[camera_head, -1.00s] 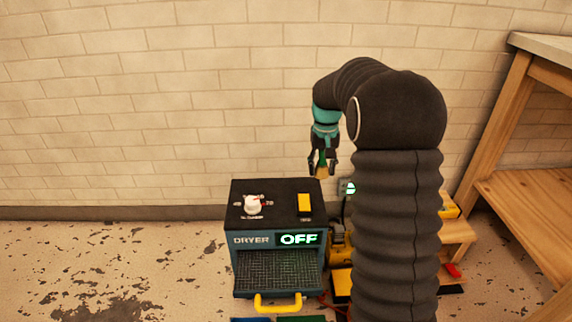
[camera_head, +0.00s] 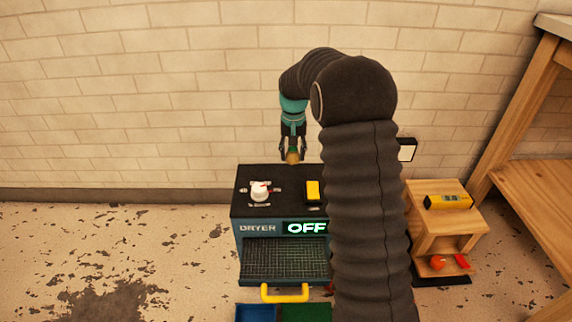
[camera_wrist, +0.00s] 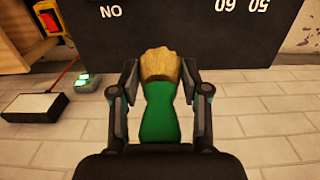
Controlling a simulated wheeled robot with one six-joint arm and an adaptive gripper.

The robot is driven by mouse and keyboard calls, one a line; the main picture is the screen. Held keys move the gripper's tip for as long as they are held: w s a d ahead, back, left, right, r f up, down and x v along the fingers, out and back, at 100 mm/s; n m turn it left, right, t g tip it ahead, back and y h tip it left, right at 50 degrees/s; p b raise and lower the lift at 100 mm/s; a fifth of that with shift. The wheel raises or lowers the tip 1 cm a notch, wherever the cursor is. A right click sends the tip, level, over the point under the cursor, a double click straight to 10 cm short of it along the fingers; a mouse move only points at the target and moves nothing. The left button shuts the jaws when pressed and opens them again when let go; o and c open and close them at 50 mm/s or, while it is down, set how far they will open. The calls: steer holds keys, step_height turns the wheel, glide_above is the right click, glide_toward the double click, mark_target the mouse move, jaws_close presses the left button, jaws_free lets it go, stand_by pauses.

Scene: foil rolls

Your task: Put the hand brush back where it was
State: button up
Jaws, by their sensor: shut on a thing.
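The hand brush has a green handle (camera_wrist: 162,118) and tan bristles (camera_wrist: 160,66). My gripper (camera_wrist: 158,80) is shut on it, with one finger on each side, in the wrist view. The bristles point away from the wrist camera. In the head view my gripper (camera_head: 292,150) is small, with the brush's tan end (camera_head: 292,157) showing below it, at the back edge of the dryer's top. Whether they touch the dryer is unclear. My arm hides part of the scene right of the dryer.
The dryer (camera_head: 256,228) reads OFF and has a white dial (camera_head: 260,190), a yellow switch (camera_head: 312,190) and a yellow handle (camera_head: 285,293). Blue (camera_head: 255,312) and green (camera_head: 305,312) pieces lie before it. A small wooden stand (camera_head: 425,222) holds a yellow device (camera_head: 448,201). A wooden bench (camera_head: 545,185) is at right.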

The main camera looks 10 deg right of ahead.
mark_target(290, 171)
steer(key=shift+w+a+f, duration=0.2)
steer(key=shift+a+f, duration=0.1)
steer(key=shift+a, duration=0.1)
steer(key=shift+f, duration=1.95)
steer(key=shift+f, duration=0.1)
steer(key=o, duration=1.1)
steer(key=shift+o, duration=0.2)
